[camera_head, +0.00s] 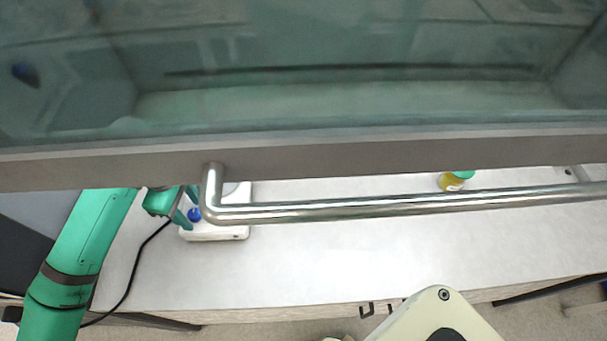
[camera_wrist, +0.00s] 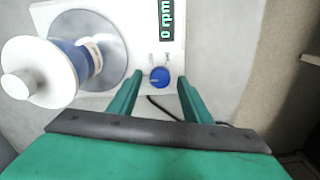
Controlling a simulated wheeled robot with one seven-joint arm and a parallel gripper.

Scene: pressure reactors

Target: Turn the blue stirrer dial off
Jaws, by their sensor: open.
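The blue stirrer dial (camera_wrist: 159,77) is a round knob on the front panel of the white stirrer (camera_wrist: 177,58). In the wrist view it sits between and just beyond my open fingertips, and I cannot tell whether either finger touches it. In the head view the dial (camera_head: 195,214) shows beside my gripper (camera_head: 184,206), and the stirrer (camera_head: 215,234) is partly hidden by the steel handle. My gripper (camera_wrist: 159,82) is open and empty in the wrist view.
A blue-and-white vessel (camera_wrist: 70,62) stands on the stirrer's round plate. A steel handle bar (camera_head: 400,206) and the glass sash (camera_head: 330,100) lie above the bench (camera_head: 330,260). A yellow jar with a green lid (camera_head: 452,182) stands to the right. A black cable (camera_head: 133,270) runs left of the stirrer.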

